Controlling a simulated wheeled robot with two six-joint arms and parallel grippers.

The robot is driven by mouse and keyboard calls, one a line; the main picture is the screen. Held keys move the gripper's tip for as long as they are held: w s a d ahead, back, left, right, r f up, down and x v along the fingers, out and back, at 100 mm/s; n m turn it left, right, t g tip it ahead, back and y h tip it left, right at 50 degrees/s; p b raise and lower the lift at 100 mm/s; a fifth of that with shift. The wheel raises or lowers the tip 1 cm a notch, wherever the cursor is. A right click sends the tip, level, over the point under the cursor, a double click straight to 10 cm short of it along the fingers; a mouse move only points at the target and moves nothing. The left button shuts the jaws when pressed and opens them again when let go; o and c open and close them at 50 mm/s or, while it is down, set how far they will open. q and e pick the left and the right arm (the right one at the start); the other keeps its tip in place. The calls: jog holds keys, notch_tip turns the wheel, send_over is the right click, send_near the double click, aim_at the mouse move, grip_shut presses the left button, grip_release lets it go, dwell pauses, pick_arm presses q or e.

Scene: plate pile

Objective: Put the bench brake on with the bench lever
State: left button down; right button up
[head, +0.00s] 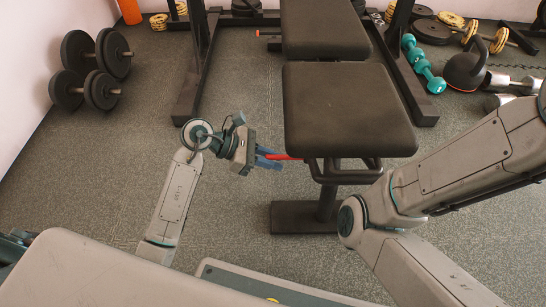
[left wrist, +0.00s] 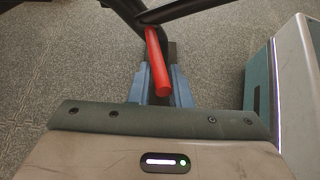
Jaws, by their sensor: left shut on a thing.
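The bench (head: 345,105) has a dark padded seat and backrest on a black frame. A red bench lever (head: 284,157) sticks out to the left from under the seat. My left gripper (head: 268,158) is at the lever's outer end, left of the seat. In the left wrist view, the red lever (left wrist: 156,62) runs between the blue fingers of the left gripper (left wrist: 160,85), which is shut on it. The lever's inner end meets the black frame. The brake itself cannot be made out. My right arm reaches in from the right, but its gripper is out of view.
Black dumbbells (head: 90,70) lie by the left wall. Teal dumbbells (head: 422,66), a kettlebell (head: 466,70) and several weight plates lie at the back right. Black rack posts stand on both sides of the bench. The grey floor left of the bench is clear.

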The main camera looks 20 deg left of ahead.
pick_arm(q)
jog(key=shift+a+f, duration=0.1)
jog(key=shift+f, duration=0.25)
jog(key=shift+w+a+f+b, duration=0.1)
jog(key=shift+f+b, duration=1.15)
jog(key=shift+f, duration=0.05)
jog(key=shift+f+b, duration=0.45)
jog(key=shift+f, duration=0.1)
jog(key=c, duration=1.8)
grip_release()
jog(key=o, duration=0.5)
jog(key=shift+w+f, duration=0.1)
